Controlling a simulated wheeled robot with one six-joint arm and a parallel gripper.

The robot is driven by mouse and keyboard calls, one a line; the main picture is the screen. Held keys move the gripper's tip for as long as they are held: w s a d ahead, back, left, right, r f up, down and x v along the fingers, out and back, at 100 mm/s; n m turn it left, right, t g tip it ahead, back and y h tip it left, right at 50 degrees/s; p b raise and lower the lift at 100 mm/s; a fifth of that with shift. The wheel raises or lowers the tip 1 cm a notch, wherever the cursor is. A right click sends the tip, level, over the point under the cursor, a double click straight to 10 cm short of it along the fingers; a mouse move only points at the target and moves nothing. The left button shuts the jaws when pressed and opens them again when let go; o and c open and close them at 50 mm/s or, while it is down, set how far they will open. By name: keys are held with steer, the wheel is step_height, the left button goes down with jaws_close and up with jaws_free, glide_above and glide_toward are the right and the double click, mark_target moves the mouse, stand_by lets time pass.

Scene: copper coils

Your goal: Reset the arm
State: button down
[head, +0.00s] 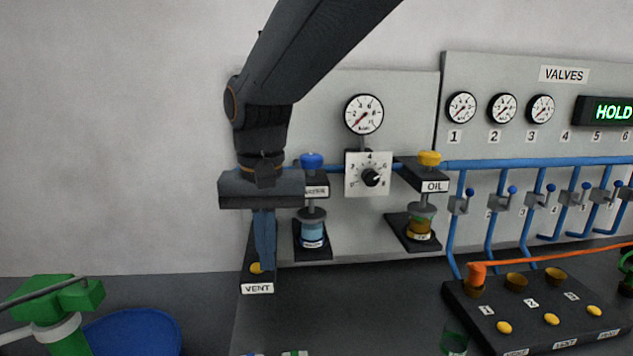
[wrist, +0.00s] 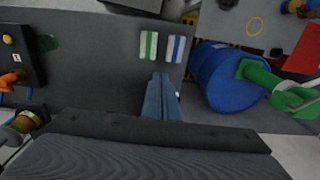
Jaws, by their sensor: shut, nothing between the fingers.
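My gripper (head: 264,262) hangs from my arm left of centre in the head view, its fingers pointing down. The fingers are together with nothing between them. In the head view they pass in front of the black VENT block (head: 258,288) and its yellow button (head: 256,267); I cannot tell whether they touch it. In the wrist view the blue-grey fingers (wrist: 160,82) are side by side, pointing towards a green-striped and a blue-striped white item.
WATER (head: 312,235) and OIL (head: 420,228) stations, a dial (head: 369,175) and the VALVES panel (head: 540,75) line the wall. A black block with yellow buttons (head: 505,327) sits front right.

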steer(key=s+d+f, duration=0.1)
steer(key=d+f, duration=0.4)
steer(key=d, duration=0.4)
steer(key=s+d+f+b, duration=0.1)
steer(key=s+d+f, duration=0.1)
steer(key=d+f, duration=0.4)
steer(key=s+d+f+m+t, duration=0.1)
steer(key=d+f, duration=0.4)
steer(key=d, duration=0.8)
steer(key=shift+s+f+b, duration=0.3)
steer(key=shift+s, duration=0.4)
steer(key=c, duration=2.5)
jaws_free()
